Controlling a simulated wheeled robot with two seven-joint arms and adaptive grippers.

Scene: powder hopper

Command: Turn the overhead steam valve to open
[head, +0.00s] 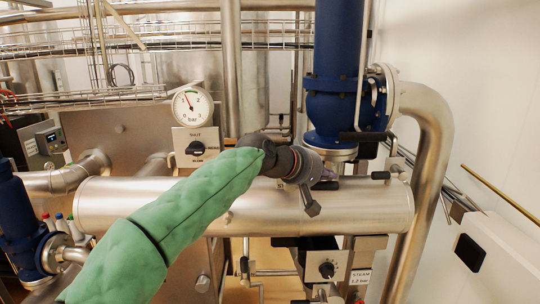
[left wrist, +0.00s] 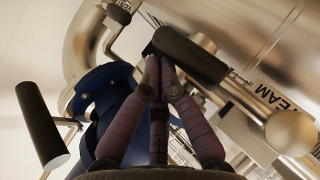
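A horizontal steel steam pipe (head: 140,200) crosses the head view, below a large blue valve body (head: 335,85). A black lever handle (head: 366,136) sits under the blue body, and a shorter black grip (head: 381,175) sits lower right. My left gripper (head: 328,181) is in front of the pipe, left of that grip. In the left wrist view its purple fingers (left wrist: 157,68) come together at the tips, right by the end of a black bar handle (left wrist: 192,57). The bar partly hides the tips; I cannot tell whether they touch it. My right gripper is not in view.
A pressure gauge (head: 192,106) and a black knob (head: 195,148) stand left of my gripper. A lower knob panel (head: 326,269) is below the pipe. A curved steel pipe (head: 433,145) is on the right. Another black grip (left wrist: 42,124) shows in the left wrist view.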

